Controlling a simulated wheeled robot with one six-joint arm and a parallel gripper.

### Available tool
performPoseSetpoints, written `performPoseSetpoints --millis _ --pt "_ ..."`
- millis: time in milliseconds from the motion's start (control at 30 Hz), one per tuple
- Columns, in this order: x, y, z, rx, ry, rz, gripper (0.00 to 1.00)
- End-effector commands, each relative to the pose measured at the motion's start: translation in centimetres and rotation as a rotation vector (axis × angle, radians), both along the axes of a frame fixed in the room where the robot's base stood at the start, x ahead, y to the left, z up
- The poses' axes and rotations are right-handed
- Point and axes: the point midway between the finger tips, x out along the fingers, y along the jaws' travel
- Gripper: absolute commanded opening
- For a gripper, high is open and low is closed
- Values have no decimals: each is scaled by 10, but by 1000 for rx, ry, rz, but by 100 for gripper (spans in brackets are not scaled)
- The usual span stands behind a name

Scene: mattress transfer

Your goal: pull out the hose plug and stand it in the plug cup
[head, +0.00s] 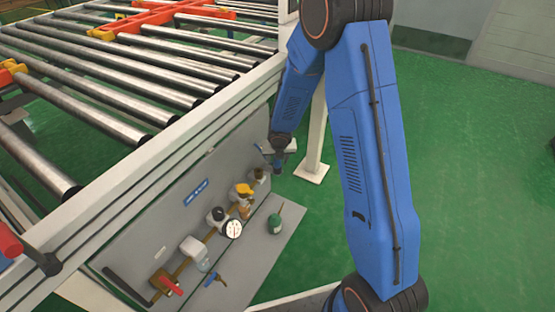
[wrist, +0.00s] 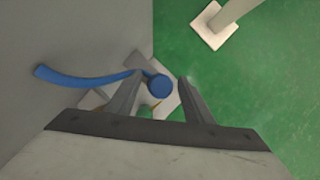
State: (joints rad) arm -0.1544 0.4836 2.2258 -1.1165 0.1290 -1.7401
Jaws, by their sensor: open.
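In the wrist view, a round blue end (wrist: 160,86), which looks like the hose plug, shows between the two fingers of my gripper (wrist: 161,79). The fingers are apart, one on each side of it; I cannot tell whether either touches it. A blue hose (wrist: 75,77) runs in from the left along the grey panel towards the left finger. In the head view my gripper (head: 278,163) is small and dark, at the far end of the panel, and the plug is hard to make out. A small green pot (head: 274,223) stands on the grey shelf; I cannot tell whether it is the plug cup.
The grey panel (head: 140,255) carries a pipe with a round gauge (head: 233,229), a white filter (head: 193,250), and red (head: 169,284) and yellow (head: 244,190) valve handles. A blue-handled tool (head: 214,280) lies on the shelf. A white post (head: 315,140) stands beside my gripper. Green floor is open at right.

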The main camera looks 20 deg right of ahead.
Motion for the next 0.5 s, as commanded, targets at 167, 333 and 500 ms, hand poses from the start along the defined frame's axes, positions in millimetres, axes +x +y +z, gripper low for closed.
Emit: performPoseSetpoints --millis 167,333,500 --pt "-1 0 4 -1 -1 0 47" --pt "-5 1 16 -1 -3 -1 47" --pt "-12 2 31 1 -3 -1 47"
